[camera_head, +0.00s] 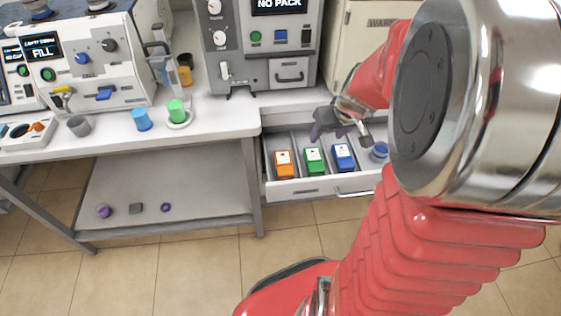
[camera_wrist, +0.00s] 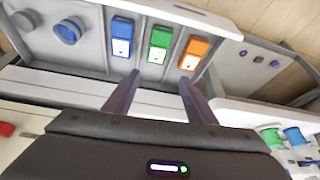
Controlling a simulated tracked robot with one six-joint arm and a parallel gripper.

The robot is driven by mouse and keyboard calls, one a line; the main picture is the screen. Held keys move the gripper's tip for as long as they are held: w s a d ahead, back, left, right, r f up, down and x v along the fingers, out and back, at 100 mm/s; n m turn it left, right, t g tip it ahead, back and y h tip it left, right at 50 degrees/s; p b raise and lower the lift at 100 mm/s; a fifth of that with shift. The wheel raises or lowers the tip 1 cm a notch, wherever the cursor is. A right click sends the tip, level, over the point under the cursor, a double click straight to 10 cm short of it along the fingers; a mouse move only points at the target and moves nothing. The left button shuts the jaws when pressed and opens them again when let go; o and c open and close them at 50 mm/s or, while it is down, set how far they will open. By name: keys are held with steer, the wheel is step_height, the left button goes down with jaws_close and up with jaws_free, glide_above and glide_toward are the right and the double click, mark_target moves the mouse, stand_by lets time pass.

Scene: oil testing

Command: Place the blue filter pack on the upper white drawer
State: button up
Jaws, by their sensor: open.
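The blue filter pack (camera_head: 343,157) sits in the open white drawer (camera_head: 300,191) below the bench top, in a compartment right of the green pack. In the wrist view the blue pack (camera_wrist: 121,37) is at the top, beyond the left fingertip. My gripper (camera_head: 342,130) is above the drawer, near its back, with its fingers apart. In the wrist view nothing is between the fingers of my gripper (camera_wrist: 158,80). I see a gap between them and the packs. My arm hides the drawer's right end.
The green pack (camera_head: 314,159) and orange pack (camera_head: 284,162) share the drawer, with dividers between. A round blue item (camera_head: 379,151) lies at its right. A grey machine (camera_head: 262,45) reading "NO PACK" stands on the bench above. The bench's front edge is close to my gripper.

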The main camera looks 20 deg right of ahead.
steer(key=s+a+r+n, duration=0.1)
steer(key=s+a+r, duration=0.5)
steer(key=a, duration=0.4)
steer(key=s+a+r+n, duration=0.1)
steer(key=s+a+r, duration=0.6)
steer(key=a, duration=0.3)
steer(key=shift+s+a+t+y, duration=0.25)
steer(key=shift+a+t+y, duration=0.05)
steer(key=shift+t, duration=0.1)
steer(key=shift+d, duration=0.1)
